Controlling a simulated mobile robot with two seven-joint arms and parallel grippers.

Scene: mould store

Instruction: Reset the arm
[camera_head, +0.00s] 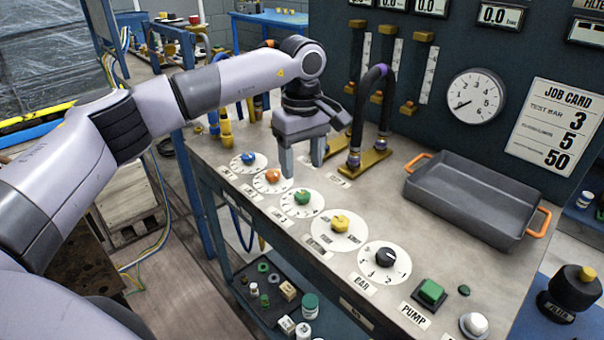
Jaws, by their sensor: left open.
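My left arm reaches in from the left across the panel top. My left gripper (303,166) points down above the row of knobs, open, with nothing seen between its fingers. Its near finger hangs by the orange knob (272,176) and the green knob (302,198); I cannot tell whether it touches either. The blue knob (248,158) lies to its left. The yellow knob (340,222) and the black BAR knob (385,257) lie nearer, to its right. My right gripper is not in view.
A dark hose loop (386,110) on brass feet stands just right of the gripper. A grey tray (470,199) with orange handles sits at right. A green PUMP button (430,292) is at the front. A lower shelf (262,318) holds small parts. The upright panel (460,50) carries gauges.

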